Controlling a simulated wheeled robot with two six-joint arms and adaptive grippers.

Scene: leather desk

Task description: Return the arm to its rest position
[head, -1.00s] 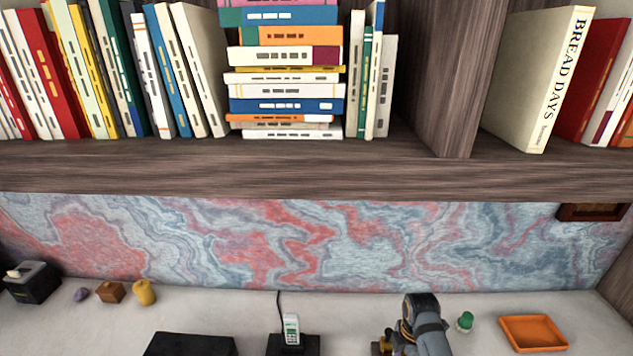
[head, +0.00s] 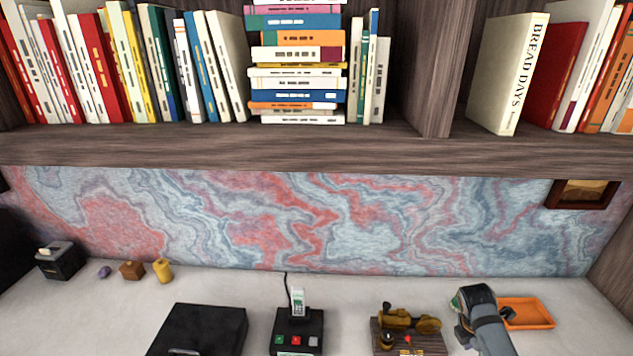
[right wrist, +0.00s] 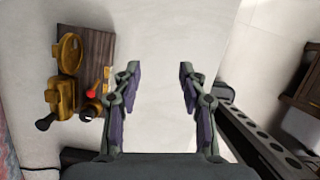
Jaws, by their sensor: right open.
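My right arm comes up from the bottom right of the head view, in front of the orange tray (head: 530,312). Its gripper tips are hidden there behind the arm's own links. In the right wrist view the right gripper (right wrist: 158,75) is open, with its two fingers wide apart and only pale desk top (right wrist: 158,120) between them. It holds nothing. My left gripper is not in view.
A brass device (head: 408,320) on a wooden base (head: 430,343) stands left of the right arm; it also shows in the right wrist view (right wrist: 68,95). A black button box (head: 297,328) and black case (head: 200,325) stand further left. The bookshelf edge (head: 300,150) overhangs behind.

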